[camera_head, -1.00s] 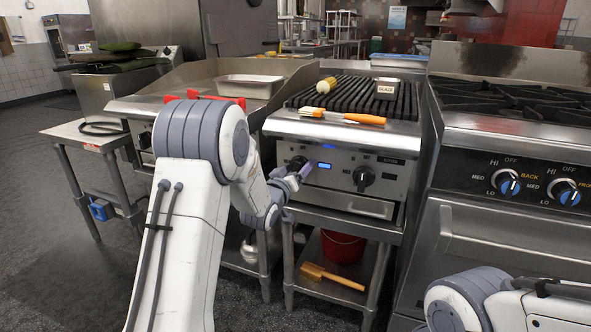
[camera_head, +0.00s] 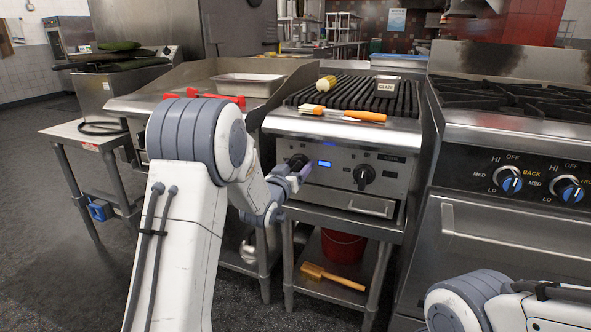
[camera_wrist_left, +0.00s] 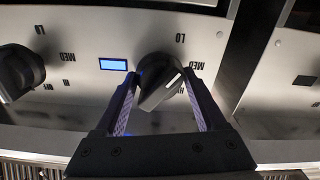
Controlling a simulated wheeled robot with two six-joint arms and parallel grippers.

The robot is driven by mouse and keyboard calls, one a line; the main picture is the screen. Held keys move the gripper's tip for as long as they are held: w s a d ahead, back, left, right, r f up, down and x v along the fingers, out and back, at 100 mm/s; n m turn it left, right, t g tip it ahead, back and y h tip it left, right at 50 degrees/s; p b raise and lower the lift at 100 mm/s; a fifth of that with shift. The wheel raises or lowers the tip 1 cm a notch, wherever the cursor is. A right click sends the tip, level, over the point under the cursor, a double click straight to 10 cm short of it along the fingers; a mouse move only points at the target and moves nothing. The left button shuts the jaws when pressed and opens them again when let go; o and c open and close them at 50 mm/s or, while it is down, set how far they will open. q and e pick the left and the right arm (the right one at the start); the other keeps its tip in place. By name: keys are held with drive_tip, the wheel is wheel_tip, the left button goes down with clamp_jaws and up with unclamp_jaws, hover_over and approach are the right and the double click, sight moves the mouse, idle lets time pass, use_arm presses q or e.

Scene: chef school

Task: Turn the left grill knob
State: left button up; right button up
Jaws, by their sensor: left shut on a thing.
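The left grill knob (camera_head: 297,162) is black and sits on the steel front panel, left of a lit blue display (camera_head: 323,164). My left gripper (camera_head: 302,171) is at this knob and partly hides it in the head view. In the left wrist view, which shows the panel upside down, the knob (camera_wrist_left: 155,72) is between the two fingers, which are shut on it. My right gripper is out of view.
A drawer handle (camera_head: 371,206) lies below the knobs. A range (camera_head: 510,140) with blue knobs stands at the right.

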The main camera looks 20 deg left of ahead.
use_arm(q)
drive_tip(key=m+b, duration=0.1)
drive_tip(key=m, duration=0.1)
drive_tip(key=m+b, duration=0.1)
drive_tip(key=m, duration=0.1)
drive_tip(key=shift+f+m, duration=0.2)
drive_tip(key=shift+m, duration=0.1)
drive_tip(key=shift+r+m+b, duration=0.1)
drive_tip(key=shift+m+b, duration=1.15)
drive_tip(key=shift+m, duration=0.75)
drive_tip(key=o, duration=1.1)
drive_tip(key=shift+c, duration=0.2)
drive_tip(key=shift+d, duration=0.1)
drive_tip(key=shift+s+r, duration=0.1)
drive_tip(key=shift+s, duration=0.4)
drive_tip(key=s+p, duration=0.2)
drive_tip(key=s, duration=0.7)
drive_tip(key=shift+s+a, duration=0.2)
drive_tip(key=shift+s, duration=0.1)
